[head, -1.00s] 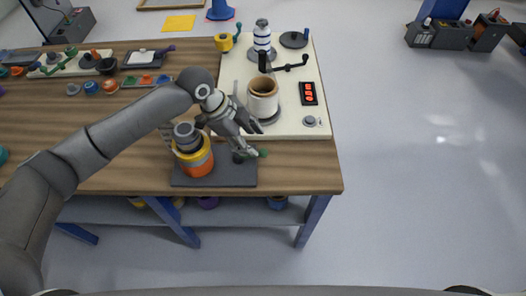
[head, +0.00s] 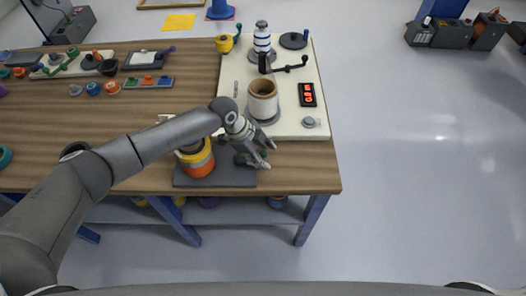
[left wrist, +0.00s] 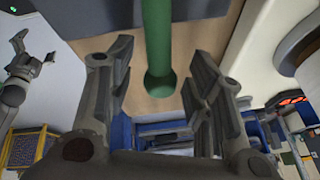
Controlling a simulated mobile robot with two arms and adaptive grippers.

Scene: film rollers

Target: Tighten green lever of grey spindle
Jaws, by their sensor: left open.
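The grey spindle's dark grey base (head: 215,181) lies at the front edge of the wooden table, and a roller with orange and yellow bands (head: 198,164) stands on it. My left arm covers the roller's top and part of the spindle. The green lever (head: 263,153) shows only as a small green end at the base's right side, among my left gripper's fingers. In the left wrist view the green lever (left wrist: 157,40) is a thick rod between the two open fingers, with a gap on each side. My left gripper (head: 270,155) is open and empty. My right gripper is not in view.
A cream board (head: 290,125) behind the gripper carries a white-and-brown cylinder (head: 263,100), a black crank (head: 290,67), a red digital display (head: 307,95) and a blue-striped roller (head: 262,38). Small coloured parts lie at the back left.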

